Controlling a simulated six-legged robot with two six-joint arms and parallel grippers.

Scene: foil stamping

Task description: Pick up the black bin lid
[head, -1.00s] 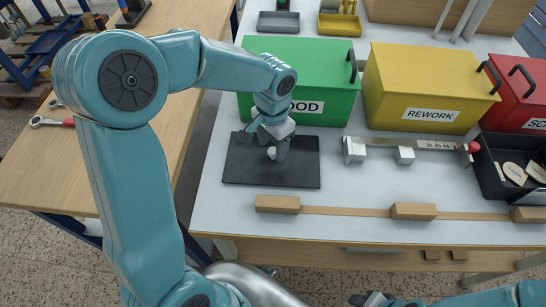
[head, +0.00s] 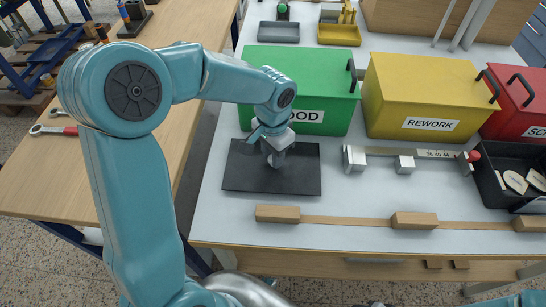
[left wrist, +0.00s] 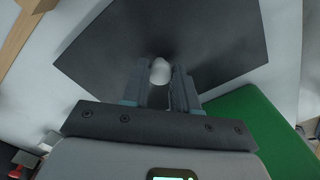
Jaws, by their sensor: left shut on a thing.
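The black bin lid (head: 240,172) is a flat dark square panel lying on the light worktop in front of the green bin in the head view. It fills the upper middle of the left wrist view (left wrist: 215,40). My left gripper (head: 276,162) points down at the lid's middle. In the left wrist view its two fingers (left wrist: 161,75) are shut on the lid's pale rounded knob (left wrist: 160,71). In the head view the gripper mostly hides the knob. Whether the lid is clear of the worktop cannot be told. My right gripper is not in view.
A green bin (head: 310,75), a yellow REWORK bin (head: 420,90) and a red bin (head: 525,95) stand behind. Right of the lid are a metal gauge (head: 405,157) and a black tray (head: 487,180). A wooden rail (head: 345,220) runs along the front.

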